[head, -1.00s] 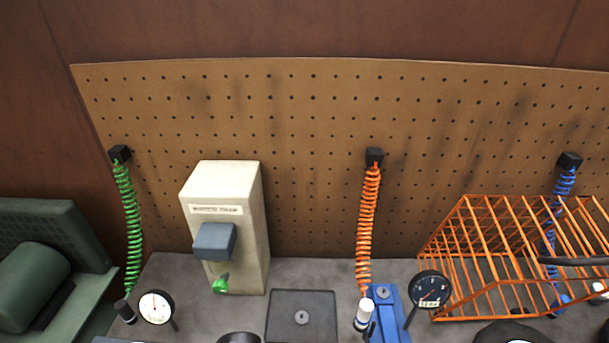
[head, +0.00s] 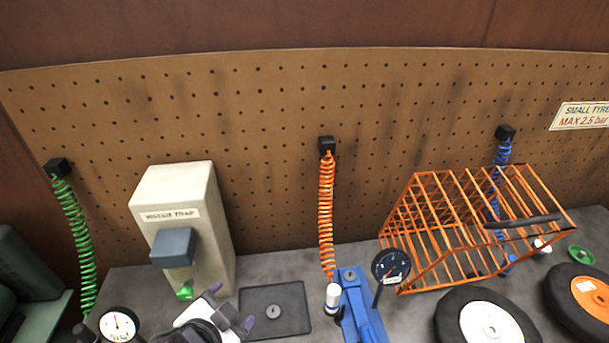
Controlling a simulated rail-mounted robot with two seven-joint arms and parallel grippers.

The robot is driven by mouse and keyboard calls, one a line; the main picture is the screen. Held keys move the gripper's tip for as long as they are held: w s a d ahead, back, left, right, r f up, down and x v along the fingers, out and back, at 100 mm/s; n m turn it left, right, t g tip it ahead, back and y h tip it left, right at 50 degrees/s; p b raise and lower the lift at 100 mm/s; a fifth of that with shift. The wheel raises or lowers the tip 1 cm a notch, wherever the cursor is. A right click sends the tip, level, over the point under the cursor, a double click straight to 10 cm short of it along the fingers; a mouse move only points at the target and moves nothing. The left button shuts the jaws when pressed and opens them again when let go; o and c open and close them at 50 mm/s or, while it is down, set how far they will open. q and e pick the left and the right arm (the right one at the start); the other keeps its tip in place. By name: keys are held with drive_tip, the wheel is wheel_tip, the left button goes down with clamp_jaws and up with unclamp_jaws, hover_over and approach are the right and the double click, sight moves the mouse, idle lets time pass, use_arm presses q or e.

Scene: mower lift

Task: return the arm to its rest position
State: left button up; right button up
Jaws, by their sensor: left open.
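My left gripper (head: 230,308) is at the bottom of the head view, left of centre. Its two dark fingertips are apart and I see nothing between them. It is in front of the cream box labelled as a water trap (head: 218,240) and beside the left edge of a dark flat tray (head: 262,298). Most of my left arm is below the frame edge. My right gripper is not in view.
A blue tool (head: 358,310) with a black dial gauge (head: 391,266) stands right of the tray. An orange wire cage (head: 450,232) and wheels (head: 488,318) fill the right. Green (head: 75,235), orange (head: 326,215) and blue coiled hoses hang from the pegboard (head: 270,110).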

use_arm(q)
drive_tip(key=s+a+f+n+g+y, duration=0.1)
drive_tip(key=s+a+f+n+g, duration=0.3)
drive_tip(key=s+f, duration=0.85)
drive_tip(key=s+a+f+n+g+y, duration=0.1)
drive_tip(key=s+a+f+n+g, duration=0.25)
drive_tip(key=s+f, duration=0.9)
wheel_tip(320, 180, up, 29)
drive_tip(key=p, duration=2.8)
drive_tip(key=shift+s+a+f, duration=0.2)
drive_tip(key=shift+s, duration=0.15)
drive_tip(key=shift+n, duration=0.25)
